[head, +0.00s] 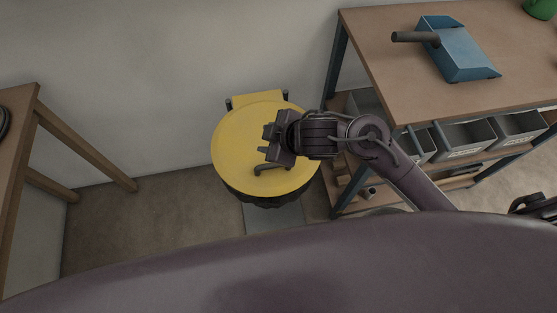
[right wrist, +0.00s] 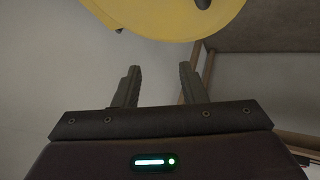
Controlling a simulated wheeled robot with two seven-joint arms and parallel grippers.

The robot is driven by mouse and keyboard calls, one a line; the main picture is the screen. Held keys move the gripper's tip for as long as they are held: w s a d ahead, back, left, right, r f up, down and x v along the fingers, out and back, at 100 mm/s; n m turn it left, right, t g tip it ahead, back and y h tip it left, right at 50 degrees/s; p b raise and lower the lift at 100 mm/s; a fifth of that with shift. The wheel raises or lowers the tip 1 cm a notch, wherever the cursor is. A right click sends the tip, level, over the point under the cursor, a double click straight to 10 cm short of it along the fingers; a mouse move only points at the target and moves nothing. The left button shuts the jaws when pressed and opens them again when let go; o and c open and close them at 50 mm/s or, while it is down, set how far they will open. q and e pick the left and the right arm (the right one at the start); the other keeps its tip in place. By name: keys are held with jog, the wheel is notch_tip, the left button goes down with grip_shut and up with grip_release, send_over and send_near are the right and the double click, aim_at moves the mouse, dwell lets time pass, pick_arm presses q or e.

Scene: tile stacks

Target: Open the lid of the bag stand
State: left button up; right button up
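The bag stand has a round yellow lid (head: 235,150), which lies flat and closed over a dark bag (head: 262,199). A dark handle (head: 287,168) stands on the lid toward its front. My right gripper (head: 266,143) is over the lid in the head view, just behind and left of the handle. In the right wrist view the fingers of my right gripper (right wrist: 160,85) are apart with nothing between them. The yellow lid (right wrist: 165,15) fills the top there, beyond the fingertips, with part of the dark handle (right wrist: 203,3) at the edge. My left gripper is not in view.
A workbench (head: 400,90) with a blue dustpan-like tool (head: 460,55) stands close on the right, with grey bins (head: 465,137) below. A wooden table (head: 22,135) is at the left. The floor between it and the stand is clear.

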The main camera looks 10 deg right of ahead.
jog(key=s+d+f+n+g, duration=0.2)
jog(key=d+f+n+g, duration=0.2)
jog(key=d+f, duration=0.15)
jog(key=b+x, duration=0.1)
jog(key=x, duration=0.6)
jog(key=shift+a+f, duration=0.2)
jog(key=shift+f, duration=0.05)
grip_shut()
